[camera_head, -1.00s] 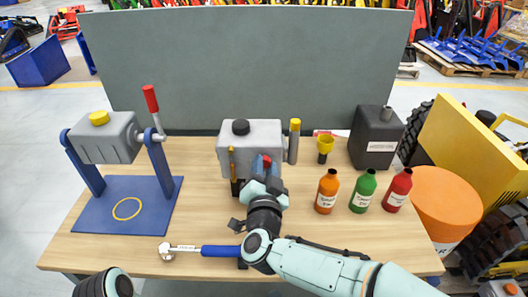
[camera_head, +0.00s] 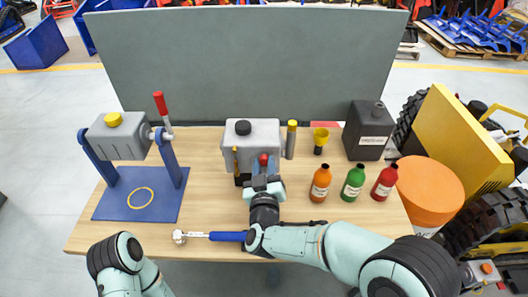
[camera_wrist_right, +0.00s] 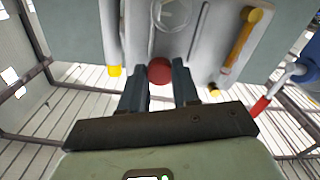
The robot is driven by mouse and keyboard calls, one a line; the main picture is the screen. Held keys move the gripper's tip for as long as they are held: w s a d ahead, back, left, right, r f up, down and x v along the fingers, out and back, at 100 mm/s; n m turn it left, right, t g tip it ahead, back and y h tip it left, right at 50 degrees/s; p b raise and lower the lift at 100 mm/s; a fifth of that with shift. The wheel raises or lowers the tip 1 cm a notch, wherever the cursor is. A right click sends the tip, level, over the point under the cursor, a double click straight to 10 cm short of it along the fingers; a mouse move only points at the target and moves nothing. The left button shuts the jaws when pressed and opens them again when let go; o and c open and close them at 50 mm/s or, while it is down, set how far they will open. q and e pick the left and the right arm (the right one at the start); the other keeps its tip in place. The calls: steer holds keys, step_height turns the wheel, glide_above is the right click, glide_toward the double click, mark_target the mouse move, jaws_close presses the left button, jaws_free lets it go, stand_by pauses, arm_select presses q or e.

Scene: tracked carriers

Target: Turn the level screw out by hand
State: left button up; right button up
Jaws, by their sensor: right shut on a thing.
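The level screw, with a red head (camera_head: 264,159), is on the front of the middle grey gearbox (camera_head: 255,132). In the right wrist view the red round head (camera_wrist_right: 160,70) is between my two dark fingers. My right gripper (camera_head: 262,175) is shut on it, against the front of the gearbox; it also shows in the right wrist view (camera_wrist_right: 160,84). The screw's shank is hidden, so I cannot tell how far out it is. My left arm shows at the lower left, but its gripper is out of view.
A blue stand (camera_head: 110,205) with a tilting grey gearbox is at left. A blue-handled ratchet (camera_head: 228,236) lies near the front edge. Orange (camera_head: 320,184), green (camera_head: 353,184) and red (camera_head: 384,184) bottles, a yellow funnel (camera_head: 320,138) and a dark canister (camera_head: 368,132) are at right.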

steer(key=shift+w+r+n+p, duration=0.15)
steer(key=shift+n+p, duration=0.1)
steer(key=shift+n, duration=0.3)
steer(key=shift+s+r+n+p, duration=0.1)
steer(key=shift+r+n+p, duration=0.1)
steer(key=shift+n, duration=0.35)
steer(key=shift+f+n, duration=0.25)
steer(key=shift+n, duration=0.55)
arm_select(q)
steer(key=r, duration=0.1)
steer(key=w+r, duration=0.1)
steer(key=shift+w+r, duration=0.1)
steer(key=shift+r, duration=0.25)
arm_select(e)
steer(key=shift+f, duration=0.1)
steer(key=o, duration=1)
steer(key=shift+c, duration=0.2)
arm_select(q)
steer(key=shift+r, duration=0.1)
